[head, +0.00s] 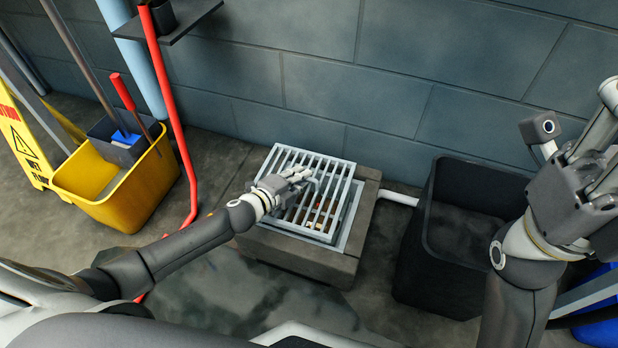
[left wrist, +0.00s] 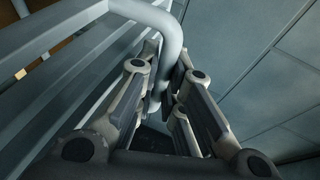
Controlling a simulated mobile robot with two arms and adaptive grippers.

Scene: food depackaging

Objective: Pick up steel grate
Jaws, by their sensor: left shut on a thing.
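The steel grate (head: 317,168) is a light grey barred panel over a square concrete drain box (head: 300,255) on the floor. It sits shifted and a little raised from the frame, with the opening showing below its front right edge. My left gripper (head: 303,176) is at the grate's middle. In the left wrist view my left gripper's fingers (left wrist: 165,95) are closed around the grate's curved round handle (left wrist: 168,35), with the bars (left wrist: 60,70) to the left. My right gripper (head: 590,165) is raised at the right, away from the grate; its fingertips are partly out of frame.
A black bin (head: 425,255) stands right of the drain box, with a white pipe (head: 398,198) between them. A yellow mop bucket (head: 120,195), a red pole (head: 180,130) and a yellow warning sign (head: 22,140) stand left. A block wall is behind.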

